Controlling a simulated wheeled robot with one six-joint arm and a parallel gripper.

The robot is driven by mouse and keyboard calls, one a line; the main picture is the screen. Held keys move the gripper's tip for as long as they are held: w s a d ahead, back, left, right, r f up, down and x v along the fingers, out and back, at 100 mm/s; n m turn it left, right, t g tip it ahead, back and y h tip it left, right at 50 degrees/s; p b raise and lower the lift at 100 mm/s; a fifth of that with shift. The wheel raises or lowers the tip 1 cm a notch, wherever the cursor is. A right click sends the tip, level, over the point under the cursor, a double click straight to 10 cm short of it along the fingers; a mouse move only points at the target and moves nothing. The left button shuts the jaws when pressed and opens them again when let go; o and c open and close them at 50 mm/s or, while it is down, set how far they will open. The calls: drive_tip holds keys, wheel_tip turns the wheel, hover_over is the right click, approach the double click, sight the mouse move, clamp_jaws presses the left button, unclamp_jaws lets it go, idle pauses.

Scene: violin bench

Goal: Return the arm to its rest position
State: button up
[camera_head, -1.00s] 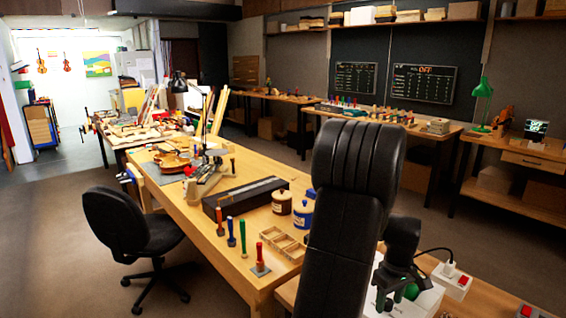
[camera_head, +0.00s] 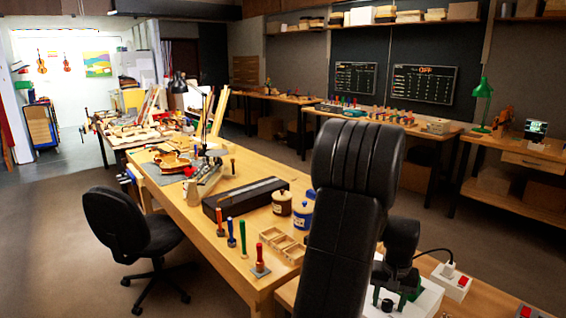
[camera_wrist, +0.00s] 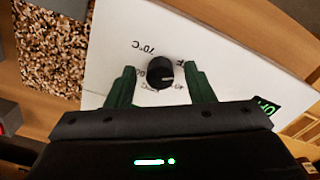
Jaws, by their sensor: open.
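My arm (camera_head: 345,200) is black and rises in the right half of the head view, bent over at the top. My gripper (camera_head: 392,298) is low at the right, above a white box (camera_head: 428,298). In the wrist view my gripper (camera_wrist: 160,80) is open, its two green fingers spread apart. A black dial knob (camera_wrist: 160,73) on a white panel (camera_wrist: 200,40) with temperature marks appears between the fingertips. The fingers look apart from the knob; I cannot tell the height of the gap.
A wooden workbench (camera_head: 262,268) with tools, jars and a violin lies left of my arm. A black chair (camera_head: 125,225) stands in front of it. A socket strip (camera_head: 452,282) with a cable is right of the box. A brown granular patch (camera_wrist: 50,50) borders the panel.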

drive_tip(key=m, duration=0.6)
drive_tip(key=shift+w+a, duration=0.1)
idle(0.6)
